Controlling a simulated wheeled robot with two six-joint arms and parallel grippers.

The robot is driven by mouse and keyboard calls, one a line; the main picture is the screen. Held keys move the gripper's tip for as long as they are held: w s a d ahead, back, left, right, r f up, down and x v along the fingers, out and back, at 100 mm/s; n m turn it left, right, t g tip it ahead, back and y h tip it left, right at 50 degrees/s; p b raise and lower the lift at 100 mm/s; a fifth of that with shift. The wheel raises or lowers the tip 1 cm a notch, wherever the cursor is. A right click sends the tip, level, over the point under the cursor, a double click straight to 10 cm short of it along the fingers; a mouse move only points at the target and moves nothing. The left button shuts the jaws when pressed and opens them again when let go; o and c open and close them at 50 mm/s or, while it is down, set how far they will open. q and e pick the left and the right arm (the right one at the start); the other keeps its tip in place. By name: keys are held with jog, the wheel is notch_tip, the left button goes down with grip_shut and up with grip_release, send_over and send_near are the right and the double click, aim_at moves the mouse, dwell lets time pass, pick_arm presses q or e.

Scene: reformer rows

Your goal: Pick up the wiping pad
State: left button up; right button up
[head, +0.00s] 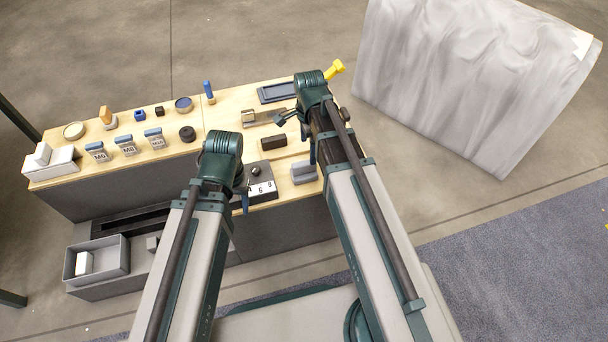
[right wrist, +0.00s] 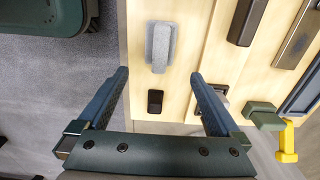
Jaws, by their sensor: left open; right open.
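What looks like the wiping pad, a grey block with a raised grip (head: 303,172), lies on the right front of the wooden bench top. It also shows in the right wrist view (right wrist: 160,47), flat and upper centre. My right gripper (right wrist: 159,73) is open and empty, its two blue fingers apart, with the pad ahead of and between the tips. In the head view my right arm hides most of that gripper; a blue finger shows just beside the pad. My left gripper (head: 246,203) is open over the bench's front edge, partly hidden by its own arm.
A dark brown block (head: 273,142) lies behind the pad, and a small black piece (right wrist: 155,101) lies near it. A white number card (head: 262,191) stands to its left. A blue tray (head: 277,92) is at the back. Labelled blocks (head: 126,145) fill the left side. A grey bin (head: 97,258) sits lower left.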

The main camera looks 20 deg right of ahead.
aim_at(304, 169)
notch_tip(304, 169, down, 6)
jog(key=b, duration=0.5)
jog(key=shift+f, duration=0.15)
jog(key=shift+a, duration=0.1)
jog(key=f+b, duration=0.2)
jog(key=a+f+b, duration=0.1)
jog(key=f+b, duration=0.1)
jog(key=shift+a, duration=0.1)
jog(key=shift+f+b, duration=0.6)
jog(key=shift+b, duration=0.15)
jog(key=shift+r, duration=0.1)
jog(key=shift+c, duration=0.2)
jog(key=c, duration=1.3)
